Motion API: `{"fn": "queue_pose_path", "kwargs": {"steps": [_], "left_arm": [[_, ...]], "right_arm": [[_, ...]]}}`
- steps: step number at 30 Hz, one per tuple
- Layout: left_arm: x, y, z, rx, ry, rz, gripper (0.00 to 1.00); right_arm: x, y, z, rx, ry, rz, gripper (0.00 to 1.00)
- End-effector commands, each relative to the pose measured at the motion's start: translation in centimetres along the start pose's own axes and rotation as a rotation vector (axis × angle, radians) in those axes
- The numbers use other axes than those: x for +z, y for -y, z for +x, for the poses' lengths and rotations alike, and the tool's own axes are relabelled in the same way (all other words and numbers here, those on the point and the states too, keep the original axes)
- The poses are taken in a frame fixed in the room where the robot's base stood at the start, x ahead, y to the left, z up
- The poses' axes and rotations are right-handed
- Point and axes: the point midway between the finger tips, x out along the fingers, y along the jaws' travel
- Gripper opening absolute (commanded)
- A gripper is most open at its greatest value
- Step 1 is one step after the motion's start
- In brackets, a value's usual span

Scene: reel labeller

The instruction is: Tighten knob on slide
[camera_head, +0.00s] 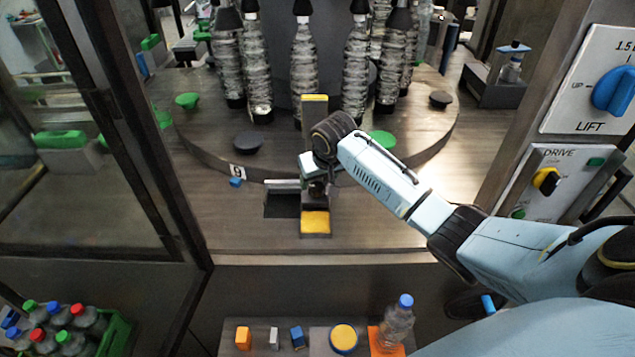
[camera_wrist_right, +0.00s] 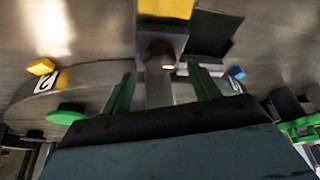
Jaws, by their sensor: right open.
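The slide is a grey upright piece with a yellow pad (camera_head: 315,222) at its near end, standing at the front of the round table. The yellow pad also shows at the top of the right wrist view (camera_wrist_right: 165,8). A small dark round part, which looks like the knob (camera_wrist_right: 160,52), sits below that pad. My right gripper (camera_head: 313,184) is over the slide and partly hides it. In the wrist view its two dark green fingers (camera_wrist_right: 162,85) are spread, one on each side below the knob. I cannot tell whether they touch it. My left gripper is out of view.
Several clear bottles (camera_head: 304,70) stand on the round table (camera_head: 215,147) behind the slide. A dark opening (camera_head: 282,204) lies left of the slide. Control panels (camera_head: 560,180) stand at right. A front shelf holds small blocks and a blue-capped bottle (camera_head: 397,322).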

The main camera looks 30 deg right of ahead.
Motion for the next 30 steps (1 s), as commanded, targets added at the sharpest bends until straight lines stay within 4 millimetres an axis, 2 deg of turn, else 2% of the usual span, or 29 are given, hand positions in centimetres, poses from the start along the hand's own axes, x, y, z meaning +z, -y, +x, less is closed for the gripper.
{"fn": "queue_pose_path", "kwargs": {"steps": [6,18,28,30], "left_arm": [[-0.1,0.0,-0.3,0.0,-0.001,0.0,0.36],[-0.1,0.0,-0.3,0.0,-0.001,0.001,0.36],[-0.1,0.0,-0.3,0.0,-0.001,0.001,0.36],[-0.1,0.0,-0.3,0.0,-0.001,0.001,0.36]], "right_arm": [[0.0,0.1,2.2,-0.001,0.001,0.0,0.61],[0.0,0.0,2.7,0.0,-0.001,-0.001,0.61],[0.0,0.0,2.7,0.0,0.0,0.0,0.18],[0.0,0.0,2.7,0.0,0.0,0.0,0.16]]}}
